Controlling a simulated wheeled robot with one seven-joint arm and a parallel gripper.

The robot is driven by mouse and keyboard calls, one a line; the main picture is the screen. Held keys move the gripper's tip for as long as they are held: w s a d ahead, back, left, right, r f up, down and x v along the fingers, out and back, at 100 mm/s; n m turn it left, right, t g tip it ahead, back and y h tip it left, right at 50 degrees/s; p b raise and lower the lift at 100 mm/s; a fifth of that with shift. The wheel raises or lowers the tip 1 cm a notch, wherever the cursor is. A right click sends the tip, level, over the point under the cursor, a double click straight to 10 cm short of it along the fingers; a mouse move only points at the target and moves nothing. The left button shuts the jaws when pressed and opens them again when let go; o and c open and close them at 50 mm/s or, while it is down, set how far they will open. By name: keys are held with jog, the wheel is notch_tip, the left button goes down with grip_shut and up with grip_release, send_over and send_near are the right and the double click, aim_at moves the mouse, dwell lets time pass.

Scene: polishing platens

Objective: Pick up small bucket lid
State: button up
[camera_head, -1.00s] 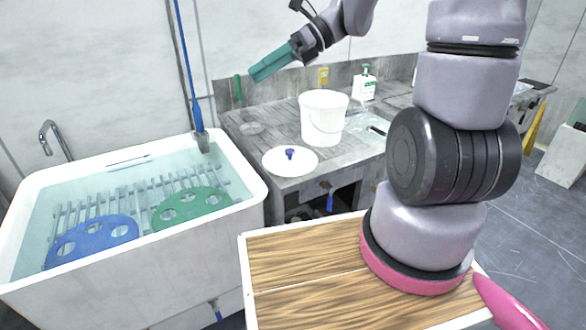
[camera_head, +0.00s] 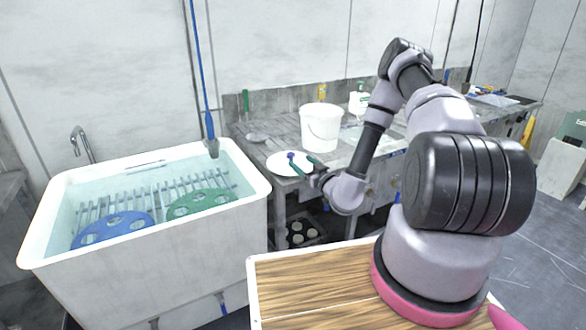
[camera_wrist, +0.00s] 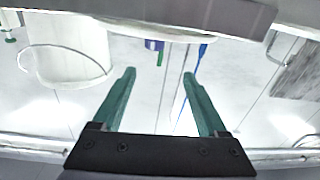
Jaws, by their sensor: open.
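The small bucket lid (camera_head: 278,163) is a white disc with a blue knob (camera_head: 291,155) on top. It lies flat at the near left edge of the grey bench. My gripper (camera_head: 300,164), with green fingers, is low at the lid's right side, close to the knob. In the wrist view, which looks upside down, my fingers (camera_wrist: 159,72) are spread with nothing between them. The knob (camera_wrist: 153,43) shows beyond the fingertips, roughly in line with the gap, and the lid's edge (camera_wrist: 110,31) runs along the top. I cannot tell whether a finger touches the knob.
A white bucket (camera_head: 321,128) stands on the bench (camera_head: 255,140) just behind and right of the lid. A water-filled white tub (camera_head: 150,262) with blue and green platens stands at left. A soap bottle (camera_head: 359,99) stands farther back. My arm covers part of the bench's right side.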

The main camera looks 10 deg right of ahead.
aim_at(293, 157)
jog(key=shift+s+d+f+m+h, duration=0.1)
jog(key=shift+d+f+m+h, duration=0.2)
jog(key=shift+f+m, duration=0.25)
jog(key=shift+w+a+f, duration=0.15)
jog(key=shift+w, duration=0.2)
jog(key=x, duration=0.3)
jog(key=shift+w+a, duration=0.1)
jog(key=shift+w, duration=0.25)
jog(key=shift+d+x, duration=0.1)
jog(key=shift+x, duration=1.4)
jog(key=shift+d+x, duration=0.15)
jog(key=shift+x, duration=1.35)
jog(key=shift+f, duration=0.2)
grip_shut()
